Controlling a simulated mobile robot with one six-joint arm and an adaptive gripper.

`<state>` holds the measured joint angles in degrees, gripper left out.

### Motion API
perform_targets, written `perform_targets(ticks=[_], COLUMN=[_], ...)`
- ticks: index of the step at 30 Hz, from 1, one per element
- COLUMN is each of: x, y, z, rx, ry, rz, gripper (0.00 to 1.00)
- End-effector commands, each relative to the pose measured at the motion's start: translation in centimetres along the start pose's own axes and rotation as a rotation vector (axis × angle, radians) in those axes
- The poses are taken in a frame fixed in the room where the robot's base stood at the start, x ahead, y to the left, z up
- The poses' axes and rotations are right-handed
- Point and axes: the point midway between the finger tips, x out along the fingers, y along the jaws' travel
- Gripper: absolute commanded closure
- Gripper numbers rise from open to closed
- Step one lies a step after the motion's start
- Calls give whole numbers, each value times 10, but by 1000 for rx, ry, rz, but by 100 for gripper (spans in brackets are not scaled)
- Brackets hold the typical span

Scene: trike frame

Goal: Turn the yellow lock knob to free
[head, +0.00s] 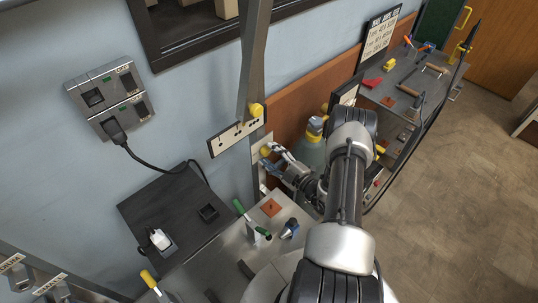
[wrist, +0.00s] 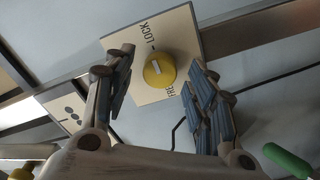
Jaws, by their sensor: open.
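The yellow lock knob (wrist: 160,70) sits on a cream plate (wrist: 181,31) lettered LOCK above the knob, with a partly covered word starting FR below it. A short pale mark shows on the knob's face, and its exact heading is hard to tell. My gripper (wrist: 157,83) is open, with one finger to the left of the knob and one to the right; gaps show on both sides. In the head view the knob (head: 265,151) is small, on the upright post by my gripper (head: 271,157), which partly covers its plate.
A slotted plate (head: 228,138) with another yellow knob (head: 256,109) is just above. A socket box (head: 110,98) with a black cable is on the wall.

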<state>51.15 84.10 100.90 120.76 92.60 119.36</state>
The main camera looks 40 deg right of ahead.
Motion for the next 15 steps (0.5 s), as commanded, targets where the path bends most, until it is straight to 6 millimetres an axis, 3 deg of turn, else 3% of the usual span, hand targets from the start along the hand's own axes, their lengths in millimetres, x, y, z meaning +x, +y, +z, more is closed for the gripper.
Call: perform_targets(ticks=[5,13,15], x=[12,13,13], y=[0,0,0], z=[0,0,0], rx=[0,0,0], ry=[1,-1,-1], rz=[0,0,0], gripper=[49,49,53])
